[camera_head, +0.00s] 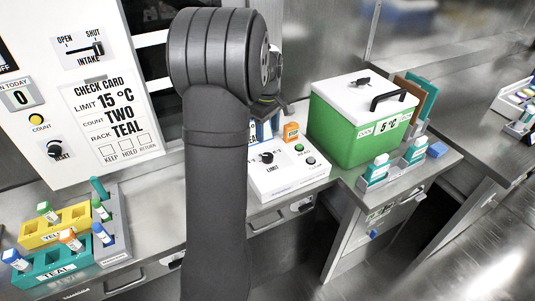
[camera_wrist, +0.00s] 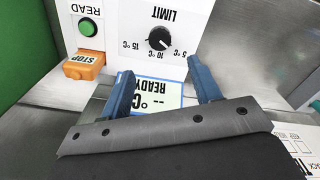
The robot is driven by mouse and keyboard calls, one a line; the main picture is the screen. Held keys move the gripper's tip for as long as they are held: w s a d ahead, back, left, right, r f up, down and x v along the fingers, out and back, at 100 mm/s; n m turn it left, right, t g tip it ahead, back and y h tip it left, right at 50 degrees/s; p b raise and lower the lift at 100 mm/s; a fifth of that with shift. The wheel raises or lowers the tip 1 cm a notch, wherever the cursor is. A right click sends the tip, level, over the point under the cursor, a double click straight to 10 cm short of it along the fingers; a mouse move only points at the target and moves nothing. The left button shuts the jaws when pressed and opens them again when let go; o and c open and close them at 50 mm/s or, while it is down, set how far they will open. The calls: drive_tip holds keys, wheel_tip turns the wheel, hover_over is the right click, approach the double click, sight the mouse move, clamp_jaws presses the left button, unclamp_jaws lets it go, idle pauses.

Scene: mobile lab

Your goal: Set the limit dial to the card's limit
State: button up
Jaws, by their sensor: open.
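The limit dial (camera_wrist: 158,39) is a black knob on a white panel, with marks for 15, 10 and 5 °C around it. Its white pointer seems to be near the 10–5 °C side, but I cannot tell the exact setting. It also shows in the head view (camera_head: 267,157). The check card (camera_head: 115,118) on the white wall panel reads limit 15 °C, count two, rack teal. My gripper (camera_wrist: 162,85) is open and empty. Its two blue fingers are apart, pointing toward the dial without touching it.
A display (camera_wrist: 158,92) reading READY lies behind the fingers. An orange STOP block (camera_wrist: 86,64) and green READ button (camera_wrist: 88,27) are beside the dial. A green cool box (camera_head: 345,130) showing 5 °C stands right. Yellow and teal racks (camera_head: 55,270) with vials stand left.

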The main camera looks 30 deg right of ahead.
sight(268, 155)
wheel_tip(268, 155, down, 11)
idle(0.3)
drive_tip(key=c, duration=1)
